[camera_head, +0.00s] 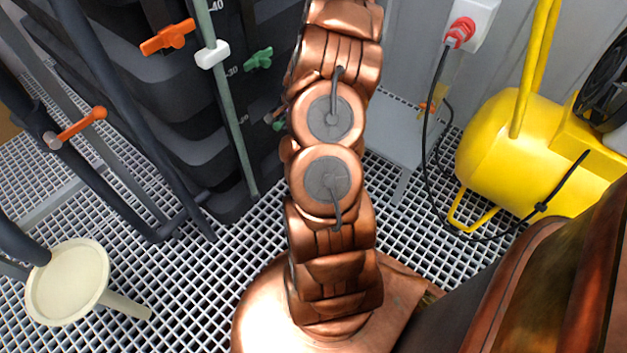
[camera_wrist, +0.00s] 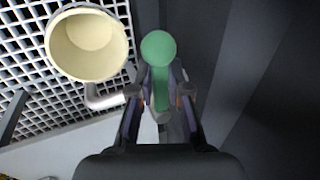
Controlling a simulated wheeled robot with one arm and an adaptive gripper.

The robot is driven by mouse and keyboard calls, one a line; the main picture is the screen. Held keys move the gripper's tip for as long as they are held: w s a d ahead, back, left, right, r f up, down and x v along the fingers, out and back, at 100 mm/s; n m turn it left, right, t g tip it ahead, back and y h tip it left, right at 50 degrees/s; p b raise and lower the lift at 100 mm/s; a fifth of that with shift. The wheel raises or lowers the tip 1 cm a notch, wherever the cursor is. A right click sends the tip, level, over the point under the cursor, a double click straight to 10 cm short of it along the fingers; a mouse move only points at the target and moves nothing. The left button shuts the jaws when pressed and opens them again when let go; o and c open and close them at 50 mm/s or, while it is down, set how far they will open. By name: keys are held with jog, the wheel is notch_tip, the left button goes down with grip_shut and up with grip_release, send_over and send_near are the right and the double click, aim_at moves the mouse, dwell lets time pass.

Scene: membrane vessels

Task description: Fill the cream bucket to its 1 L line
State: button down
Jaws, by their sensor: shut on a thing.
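The cream bucket (camera_wrist: 82,72) shows in the wrist view at upper left, with its open mouth facing the camera. I see no clear water surface or 1 L line in it. A pale bent spout (camera_wrist: 105,98) lies against its lower right rim in the picture; I cannot tell the gap. My gripper (camera_wrist: 160,98) is shut on a green handle (camera_wrist: 158,48), whose round end sticks out beyond the fingers. In the head view my arm hides the gripper. A partly hidden green handle (camera_head: 278,121) shows beside the arm there.
Dark stacked vessels (camera_head: 150,90) stand at left, with orange (camera_head: 168,38) and green (camera_head: 258,58) valve handles. A round cream piece with a stub (camera_head: 67,283) is at lower left. A yellow tank (camera_head: 510,150) and black cable are at right. The floor is white grating.

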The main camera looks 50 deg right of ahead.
jog(key=shift+s+d+f+n+b, duration=0.2)
jog(key=shift+n+b, duration=0.2)
jog(key=shift+b, duration=0.25)
jog(key=s+d+n+g+y+b, duration=0.1)
jog(key=n+b, duration=0.2)
jog(key=n, duration=0.1)
jog(key=s+d+n+g+y+b, duration=0.1)
jog(key=s+n+y+b, duration=0.1)
jog(key=n, duration=0.3)
jog(key=s+d+n+g+y+b, duration=0.1)
jog(key=n+b, duration=0.3)
jog(key=b, duration=0.1)
jog(key=shift+s+d+r+n, duration=0.2)
jog(key=shift+s+d+n, duration=0.05)
jog(key=shift+s+n, duration=0.1)
jog(key=shift+a, duration=0.15)
dwell(5.4)
